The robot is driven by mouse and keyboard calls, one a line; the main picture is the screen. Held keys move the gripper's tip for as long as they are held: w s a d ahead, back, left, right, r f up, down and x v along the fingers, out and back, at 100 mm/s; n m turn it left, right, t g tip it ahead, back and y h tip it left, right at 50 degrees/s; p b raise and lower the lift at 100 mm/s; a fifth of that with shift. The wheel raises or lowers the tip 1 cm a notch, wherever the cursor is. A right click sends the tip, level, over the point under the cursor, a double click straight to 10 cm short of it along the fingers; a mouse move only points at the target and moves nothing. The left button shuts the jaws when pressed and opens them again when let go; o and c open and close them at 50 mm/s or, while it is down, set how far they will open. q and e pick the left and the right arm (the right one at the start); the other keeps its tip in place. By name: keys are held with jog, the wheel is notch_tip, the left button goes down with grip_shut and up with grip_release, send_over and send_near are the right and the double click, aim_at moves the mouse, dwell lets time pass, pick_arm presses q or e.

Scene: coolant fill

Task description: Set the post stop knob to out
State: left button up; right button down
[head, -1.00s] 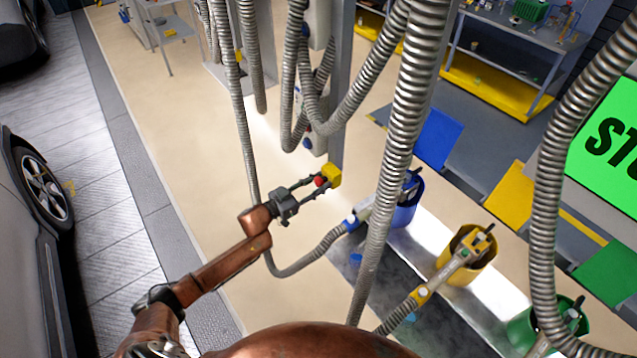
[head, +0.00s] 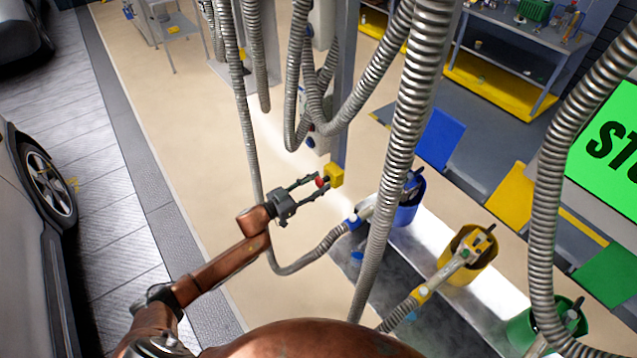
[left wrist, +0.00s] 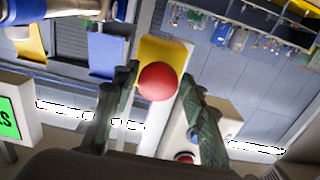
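The red post stop knob (head: 320,182) sits on the front of a yellow box (head: 334,175) on the grey post. In the left wrist view the round red knob (left wrist: 157,82) stands in front of the yellow box (left wrist: 163,52). My left gripper (head: 318,183) reaches the knob from the left. Its two dark fingers (left wrist: 158,88) are spread, one on each side of the knob. A gap shows on the right finger's side; the left finger is close, and I cannot tell if it touches. My right gripper is not in view.
Ribbed grey hoses (head: 395,160) hang around the post and in front of me. Blue (head: 408,208), yellow (head: 470,262) and green (head: 540,330) buckets with nozzles stand to the right. A car (head: 40,240) stands at the left.

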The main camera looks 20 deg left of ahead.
pick_arm(q)
jog(key=shift+o, duration=1.2)
jog(key=shift+d, duration=0.1)
jog(key=v, duration=1.2)
jog(key=shift+w, duration=0.15)
